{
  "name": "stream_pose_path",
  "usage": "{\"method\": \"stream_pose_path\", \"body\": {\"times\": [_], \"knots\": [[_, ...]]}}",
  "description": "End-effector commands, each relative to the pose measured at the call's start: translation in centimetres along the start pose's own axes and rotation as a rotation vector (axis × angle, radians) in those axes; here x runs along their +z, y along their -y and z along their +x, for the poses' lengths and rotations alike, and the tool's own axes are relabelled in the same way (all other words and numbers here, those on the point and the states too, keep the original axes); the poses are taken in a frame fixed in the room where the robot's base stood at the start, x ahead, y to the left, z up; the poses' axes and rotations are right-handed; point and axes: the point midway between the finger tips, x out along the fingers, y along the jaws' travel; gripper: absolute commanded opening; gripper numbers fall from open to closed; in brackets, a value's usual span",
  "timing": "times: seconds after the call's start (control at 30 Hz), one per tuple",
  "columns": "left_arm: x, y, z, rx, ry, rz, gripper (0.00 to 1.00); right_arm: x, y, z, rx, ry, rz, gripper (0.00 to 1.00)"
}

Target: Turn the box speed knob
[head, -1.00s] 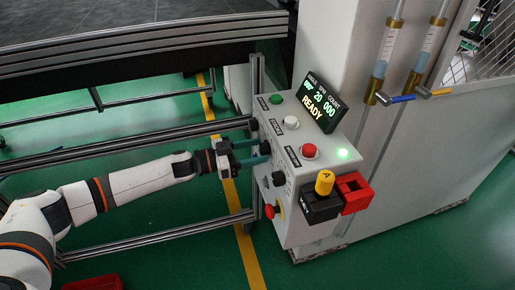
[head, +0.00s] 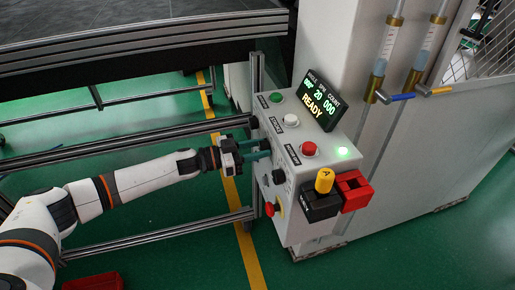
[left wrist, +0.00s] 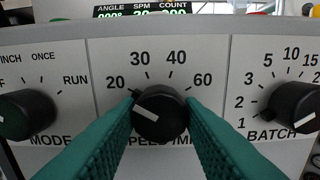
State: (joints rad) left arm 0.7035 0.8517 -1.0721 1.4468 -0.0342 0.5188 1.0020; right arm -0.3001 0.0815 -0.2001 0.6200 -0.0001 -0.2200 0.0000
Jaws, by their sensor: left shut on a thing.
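The black speed knob (left wrist: 160,113) sits in the middle of the left wrist view, under a scale marked 20, 30, 40 and 60. Its white line slants up and left, toward the 20 side. My left gripper (head: 262,150) reaches the front of the control box (head: 300,225) from the left in the head view. Its teal fingers lie on both sides of the knob, shut on it; they also show in the left wrist view (left wrist: 160,122). The display (head: 319,100) reads READY, with SPM 20 and count 000. My right gripper is not in view.
The mode knob (left wrist: 27,115) is to the left of the speed knob and the batch knob (left wrist: 293,107) to its right. A red button (head: 309,149), white button (head: 291,120) and green button (head: 276,97) are on the box top. Metal rails (head: 150,153) run behind my arm.

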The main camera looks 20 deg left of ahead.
Motion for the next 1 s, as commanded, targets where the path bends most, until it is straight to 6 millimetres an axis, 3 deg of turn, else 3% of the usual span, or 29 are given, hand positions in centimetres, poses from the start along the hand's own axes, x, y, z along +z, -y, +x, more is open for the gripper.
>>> {"method": "stream_pose_path", "body": {"times": [0.27,1.0], "knots": [[0.0,0.0,0.0,0.001,0.002,0.154,0.11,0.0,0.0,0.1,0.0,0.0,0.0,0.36],[-0.1,0.0,0.0,0.001,0.003,0.85,0.11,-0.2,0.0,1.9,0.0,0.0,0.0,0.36]]}}
